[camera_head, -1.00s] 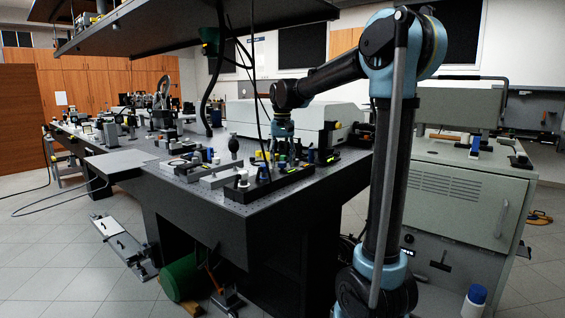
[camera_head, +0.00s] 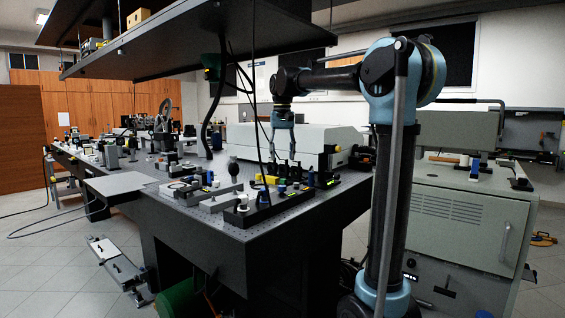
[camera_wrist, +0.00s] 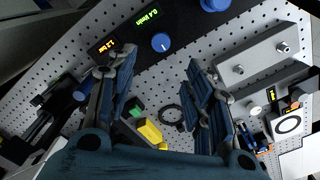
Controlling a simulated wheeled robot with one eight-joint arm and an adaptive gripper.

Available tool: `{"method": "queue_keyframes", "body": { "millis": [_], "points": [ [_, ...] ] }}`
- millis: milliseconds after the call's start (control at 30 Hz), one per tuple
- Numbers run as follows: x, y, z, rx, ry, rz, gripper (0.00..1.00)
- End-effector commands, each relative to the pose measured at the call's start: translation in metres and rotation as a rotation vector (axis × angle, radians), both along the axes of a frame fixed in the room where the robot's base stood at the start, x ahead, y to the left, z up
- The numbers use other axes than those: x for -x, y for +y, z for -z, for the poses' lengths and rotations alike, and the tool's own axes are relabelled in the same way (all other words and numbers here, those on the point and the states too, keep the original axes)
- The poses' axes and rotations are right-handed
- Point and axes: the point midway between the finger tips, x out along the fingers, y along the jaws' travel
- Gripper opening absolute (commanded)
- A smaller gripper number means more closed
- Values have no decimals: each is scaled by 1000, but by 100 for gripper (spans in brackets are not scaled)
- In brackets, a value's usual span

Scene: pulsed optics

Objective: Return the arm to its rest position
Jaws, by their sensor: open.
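My gripper (camera_head: 283,150) hangs from my raised arm above the right part of the optical table (camera_head: 235,238), pointing down. In the wrist view my gripper (camera_wrist: 160,80) shows its two blue fingers spread apart with nothing between them. Below the fingers lie the perforated table top (camera_wrist: 170,85), a black device with a blue knob (camera_wrist: 161,42) and green lit digits, and a yellow block (camera_wrist: 149,131). The yellow block also shows in the head view (camera_head: 271,180). The fingers look clear of these things.
A dark overhead shelf (camera_head: 200,45) spans above the table, with black cables (camera_head: 215,110) hanging from it. A long white housing (camera_head: 290,138) stands behind my gripper. A grey cabinet (camera_head: 465,205) stands at the right. Several small optics parts crowd the table top.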

Motion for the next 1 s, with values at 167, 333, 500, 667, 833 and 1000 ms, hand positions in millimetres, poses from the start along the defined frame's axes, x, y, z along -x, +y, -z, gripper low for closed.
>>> {"method": "queue_keyframes", "body": {
  "millis": [167, 333, 500, 667, 833, 1000],
  "points": [
    [0, 0, -1, 0, 0, 0, 47],
    [1, -1, 0, 0, -1, 0, 47],
    [17, -21, 9, -4, -10, 8, 47],
    [50, -57, 30, -10, -30, 17, 47],
    [88, -93, 60, -16, -54, 29, 47],
    [129, -125, 95, -19, -76, 38, 47]
  ]
}}
